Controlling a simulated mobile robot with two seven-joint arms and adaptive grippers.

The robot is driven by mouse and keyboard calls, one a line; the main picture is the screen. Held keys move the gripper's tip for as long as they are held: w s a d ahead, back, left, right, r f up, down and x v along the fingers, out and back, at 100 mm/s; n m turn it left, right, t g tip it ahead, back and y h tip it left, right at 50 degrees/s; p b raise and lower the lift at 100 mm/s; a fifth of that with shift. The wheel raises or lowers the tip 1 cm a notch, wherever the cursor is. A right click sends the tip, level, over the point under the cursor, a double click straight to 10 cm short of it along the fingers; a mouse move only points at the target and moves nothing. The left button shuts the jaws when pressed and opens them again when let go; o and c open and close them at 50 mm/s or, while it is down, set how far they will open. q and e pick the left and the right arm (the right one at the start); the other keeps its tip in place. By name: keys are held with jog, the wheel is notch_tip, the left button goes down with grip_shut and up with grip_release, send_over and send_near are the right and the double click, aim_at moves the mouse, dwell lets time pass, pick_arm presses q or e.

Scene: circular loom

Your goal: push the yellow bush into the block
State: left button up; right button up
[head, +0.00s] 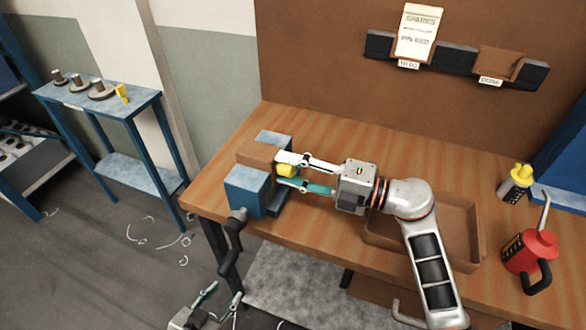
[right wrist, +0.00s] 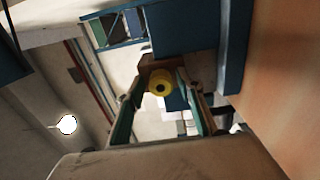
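The yellow bush (head: 286,170) sits between the fingertips of my right gripper (head: 283,170), against the near face of the brown block (head: 257,154). How deep it sits in the block cannot be told. The block is held between the blue jaws of a vise (head: 246,188) at the table's left end. In the right wrist view the bush (right wrist: 160,83) shows its dark hole, with a fingertip close on each side and the brown block (right wrist: 161,62) behind it. My left gripper (head: 205,304) is open and empty, low in front of the table.
A brown tray (head: 462,215) lies under my right arm. A red can (head: 530,250) and a yellow-topped bottle (head: 515,183) stand at the right. The vise handle (head: 233,240) hangs over the front edge. A blue side bench (head: 110,103) stands left.

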dwell(0.3)
jog(key=v, duration=1.2)
jog(key=shift+f, duration=0.1)
dwell(0.3)
